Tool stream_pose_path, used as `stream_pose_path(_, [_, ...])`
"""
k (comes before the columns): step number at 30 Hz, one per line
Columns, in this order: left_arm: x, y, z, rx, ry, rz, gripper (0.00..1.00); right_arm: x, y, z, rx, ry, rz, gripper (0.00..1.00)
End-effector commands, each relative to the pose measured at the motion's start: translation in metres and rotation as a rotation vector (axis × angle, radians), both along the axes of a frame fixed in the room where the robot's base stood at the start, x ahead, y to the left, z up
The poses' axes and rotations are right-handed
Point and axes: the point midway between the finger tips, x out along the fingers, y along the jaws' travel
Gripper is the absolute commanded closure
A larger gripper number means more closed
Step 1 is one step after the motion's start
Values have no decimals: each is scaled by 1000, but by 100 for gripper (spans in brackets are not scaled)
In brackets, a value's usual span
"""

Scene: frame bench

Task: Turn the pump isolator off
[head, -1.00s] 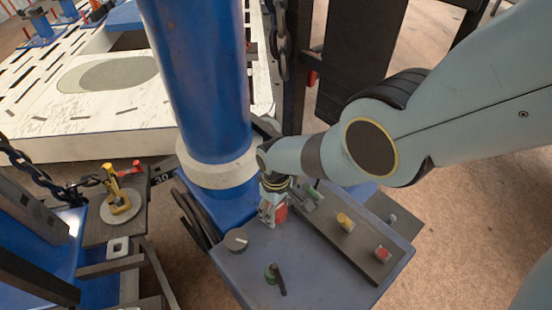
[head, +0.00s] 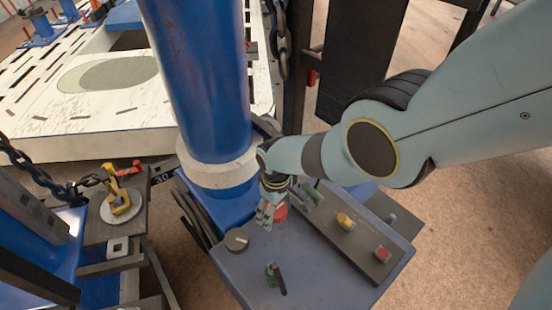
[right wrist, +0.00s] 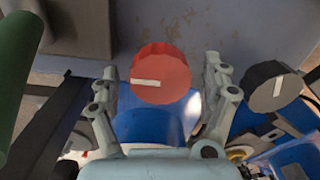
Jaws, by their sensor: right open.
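A red rotary knob (right wrist: 160,70) with a white pointer mark stands on the blue-grey panel box (head: 310,285). In the right wrist view its mark lies roughly level, toward the left. My right gripper (right wrist: 160,88) is open, with one finger on each side of the red knob and visible gaps to it. In the head view my right gripper (head: 265,213) points down at the panel and partly covers the red knob (head: 281,211). No label naming the pump isolator is readable. My left gripper is out of view.
A black knob (head: 236,240) sits close to the left of my right gripper. A green-based black lever switch (head: 273,277) is nearer the front. A dark strip carries a yellow control (head: 345,221) and a red button (head: 382,254). A blue column (head: 200,90) rises behind.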

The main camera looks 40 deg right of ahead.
Motion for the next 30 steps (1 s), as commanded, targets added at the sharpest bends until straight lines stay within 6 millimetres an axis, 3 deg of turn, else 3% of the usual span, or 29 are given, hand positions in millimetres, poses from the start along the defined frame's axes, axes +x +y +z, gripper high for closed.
stream_pose_path(13, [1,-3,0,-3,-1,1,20,0,0,29,0,-3,0,20])
stream_pose_path(24, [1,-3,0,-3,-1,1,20,0,0,91,0,-2,0,20])
stream_pose_path(30, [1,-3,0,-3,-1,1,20,0,0,114,0,-1,1,20])
